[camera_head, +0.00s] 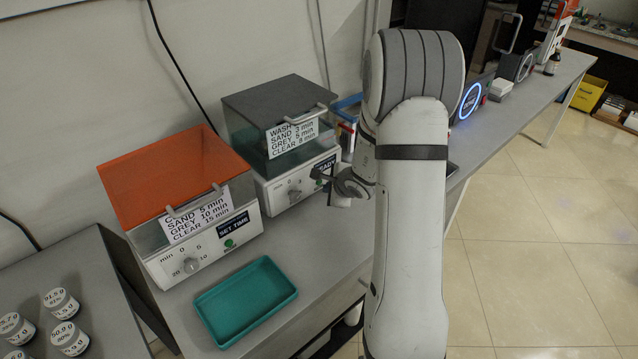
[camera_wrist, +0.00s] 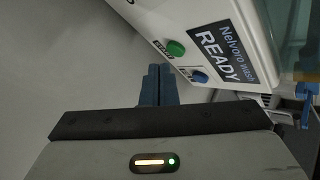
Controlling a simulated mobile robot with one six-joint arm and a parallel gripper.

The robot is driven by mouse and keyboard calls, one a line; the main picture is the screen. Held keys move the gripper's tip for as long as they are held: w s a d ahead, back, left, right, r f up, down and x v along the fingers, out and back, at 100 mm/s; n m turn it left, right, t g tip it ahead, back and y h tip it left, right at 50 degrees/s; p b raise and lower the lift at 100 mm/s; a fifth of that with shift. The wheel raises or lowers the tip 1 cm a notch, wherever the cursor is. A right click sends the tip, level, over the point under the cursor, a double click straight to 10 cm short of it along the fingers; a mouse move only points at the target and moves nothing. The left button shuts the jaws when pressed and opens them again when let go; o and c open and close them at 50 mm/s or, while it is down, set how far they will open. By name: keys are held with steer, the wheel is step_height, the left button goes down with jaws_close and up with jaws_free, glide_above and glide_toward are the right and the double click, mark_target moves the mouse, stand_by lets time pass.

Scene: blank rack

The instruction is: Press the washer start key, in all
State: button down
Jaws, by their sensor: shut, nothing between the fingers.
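The washer (camera_head: 268,112) is a box with a dark grey lid and a white front, labelled with wash times, left of my arm in the head view. In the wrist view its front panel (camera_wrist: 222,18) carries a dark display (camera_wrist: 221,54) reading "Nelvoro wash READY". In the head view my gripper (camera_head: 328,183) is at the washer's front right.
An orange-lidded machine (camera_head: 175,180) with a knob and a "SET TIME" display stands left of the washer. A teal tray (camera_head: 211,322) lies empty in front of it. Several white-lidded jars (camera_head: 60,301) stand at lower left. A blue-ringed device (camera_head: 470,101) is farther along the bench.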

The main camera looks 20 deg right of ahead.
steer(key=shift+w, duration=0.15)
stand_by(0.7)
steer(key=shift+w+a+b, duration=0.15)
steer(key=shift+w+b, duration=0.15)
steer(key=shift+b, duration=0.15)
steer(key=shift+w+a, duration=0.15)
steer(key=shift+w, duration=0.2)
stand_by(0.4)
stand_by(0.4)
steer(key=shift+s+d+b, duration=0.3)
steer(key=shift+s+b, duration=0.45)
steer(key=shift+s+d+b, duration=0.25)
steer(key=shift+s+b, duration=0.05)
steer(key=shift+s, duration=0.25)
steer(key=shift+s+d+b, duration=0.2)
steer(key=shift+s+b, duration=0.1)
steer(key=shift+s, duration=0.2)
steer(key=shift+s+d+b, duration=0.2)
steer(key=shift+s+d, duration=0.05)
steer(key=shift+s, duration=0.4)
steer(key=shift+s+d+b, duration=0.2)
steer(key=shift+s+d, duration=0.05)
steer(key=shift+s, duration=0.4)
